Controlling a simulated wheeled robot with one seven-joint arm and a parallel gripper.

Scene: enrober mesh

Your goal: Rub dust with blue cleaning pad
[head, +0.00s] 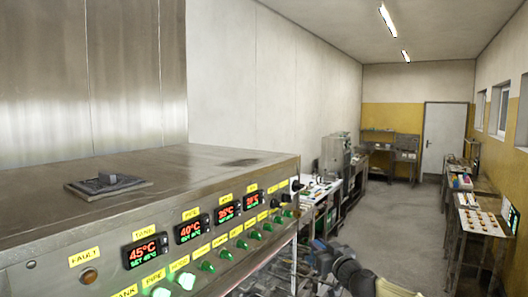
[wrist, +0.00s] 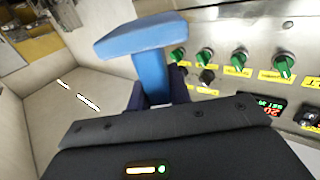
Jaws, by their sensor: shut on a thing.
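The blue cleaning pad (wrist: 140,37) shows in the wrist view as a flat blue head on a blue stem. My gripper (wrist: 158,93) is shut on its stem, with dark fingers on either side. The pad is held in the air, apart from the machine panel in that view. In the head view a dark smudge of dust (head: 244,162) lies on the machine's steel top, near its far right end. I cannot make out the pad or the gripper's fingers in the head view.
The steel machine (head: 190,165) has a front panel of green knobs and displays. A dark grey plate with a raised handle (head: 108,184) lies on its top at the left. A tall steel housing (head: 90,70) rises behind. Floor to the right is open, with benches (head: 480,220) beyond.

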